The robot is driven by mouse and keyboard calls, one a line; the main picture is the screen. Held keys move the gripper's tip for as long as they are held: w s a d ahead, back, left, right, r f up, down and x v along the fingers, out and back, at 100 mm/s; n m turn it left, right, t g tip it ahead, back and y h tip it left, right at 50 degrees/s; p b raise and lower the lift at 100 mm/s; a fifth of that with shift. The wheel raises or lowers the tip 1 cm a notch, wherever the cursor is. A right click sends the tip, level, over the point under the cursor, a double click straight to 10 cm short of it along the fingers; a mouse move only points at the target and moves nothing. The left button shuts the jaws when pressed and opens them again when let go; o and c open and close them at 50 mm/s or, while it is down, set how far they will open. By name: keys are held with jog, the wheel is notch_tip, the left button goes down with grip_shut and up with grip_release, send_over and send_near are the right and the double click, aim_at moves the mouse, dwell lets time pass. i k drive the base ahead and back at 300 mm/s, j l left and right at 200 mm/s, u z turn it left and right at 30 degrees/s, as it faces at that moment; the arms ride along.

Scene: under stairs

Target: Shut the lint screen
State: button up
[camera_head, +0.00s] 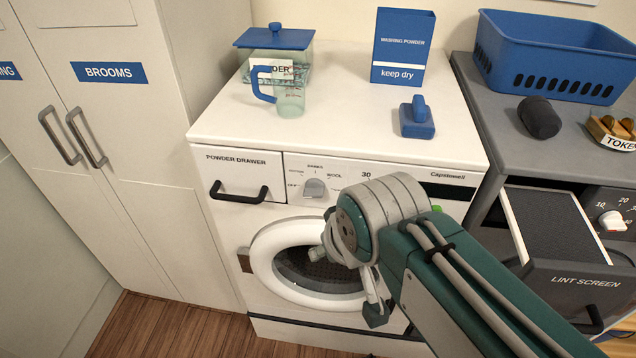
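The lint screen (575,290) is a dark grey drawer with a labelled front and a black handle (592,318). It stands pulled out of the grey machine at the right, and its dark mesh-like top and pale side edge show. My arm crosses the lower middle of the picture, in front of the washing machine (225,215). My gripper (375,312) is mostly hidden behind my own arm, with a dark tip showing low near the round washer door. It is left of the lint screen and apart from it. Whether it is open or shut does not show.
The powder drawer (240,178) looks closed. On the washer stand a lidded powder box (276,40), a measuring jug (290,100), a washing powder carton (402,45) and a blue brush-like item (417,118). A blue basket (550,55) sits on the grey machine. Cupboards (110,120) stand left.

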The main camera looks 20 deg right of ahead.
aim_at(563, 260)
jog(key=k+z, duration=0.1)
jog(key=z, duration=2.15)
jog(key=k+j+z, duration=0.15)
jog(key=z, duration=0.35)
jog(key=k+l+z, duration=0.1)
jog(key=k, duration=0.25)
